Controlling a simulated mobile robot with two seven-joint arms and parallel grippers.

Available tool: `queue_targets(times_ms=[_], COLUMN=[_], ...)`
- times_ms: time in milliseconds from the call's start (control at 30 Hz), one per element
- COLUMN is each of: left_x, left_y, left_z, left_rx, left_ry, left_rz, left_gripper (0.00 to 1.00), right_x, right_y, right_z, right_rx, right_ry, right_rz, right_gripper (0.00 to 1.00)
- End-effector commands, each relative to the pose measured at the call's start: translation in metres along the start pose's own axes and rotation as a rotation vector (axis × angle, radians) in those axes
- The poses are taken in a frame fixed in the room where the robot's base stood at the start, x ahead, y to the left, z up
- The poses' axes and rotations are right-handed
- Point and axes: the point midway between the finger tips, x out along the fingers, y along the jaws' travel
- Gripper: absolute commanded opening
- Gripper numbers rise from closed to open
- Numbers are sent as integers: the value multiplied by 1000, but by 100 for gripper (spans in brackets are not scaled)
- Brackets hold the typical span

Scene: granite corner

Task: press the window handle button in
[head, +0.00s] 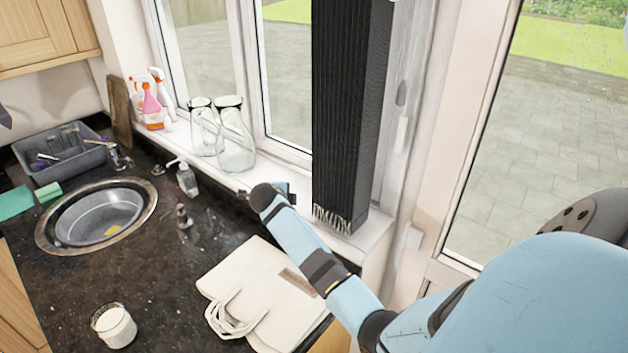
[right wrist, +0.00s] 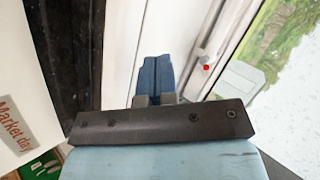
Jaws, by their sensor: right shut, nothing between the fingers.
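The window handle (head: 401,118) is a slim pale and grey lever on the white window frame, right of the black blind in the head view. In the right wrist view a white handle (right wrist: 202,55) stands on the frame with a small red button (right wrist: 206,67) on it. My right gripper (head: 284,188) is over the sill, left of the blind and apart from the handle. In the right wrist view its blue fingers (right wrist: 157,76) are together and empty, left of the red button, with a visible gap in the picture. My left gripper is not in view.
A black fringed blind (head: 345,110) hangs between my right gripper and the handle. Glass jugs (head: 235,140) and spray bottles (head: 152,98) stand on the sill. A cloth bag (head: 245,285), a white candle (head: 114,326) and a sink (head: 97,212) occupy the dark counter.

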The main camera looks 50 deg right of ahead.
Motion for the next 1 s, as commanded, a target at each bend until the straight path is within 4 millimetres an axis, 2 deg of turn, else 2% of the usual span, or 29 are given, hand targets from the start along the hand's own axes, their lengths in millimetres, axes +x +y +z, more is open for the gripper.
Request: queue_targets(times_ms=[600, 1000], left_x=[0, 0], left_y=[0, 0], left_z=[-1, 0], left_rx=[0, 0], left_ry=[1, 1], left_rz=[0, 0], left_gripper=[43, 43], right_x=[52, 59], right_y=[-38, -43], right_z=[-38, -43], right_rx=[0, 0], right_ry=[1, 0], right_rz=[1, 0], right_gripper=[0, 0])
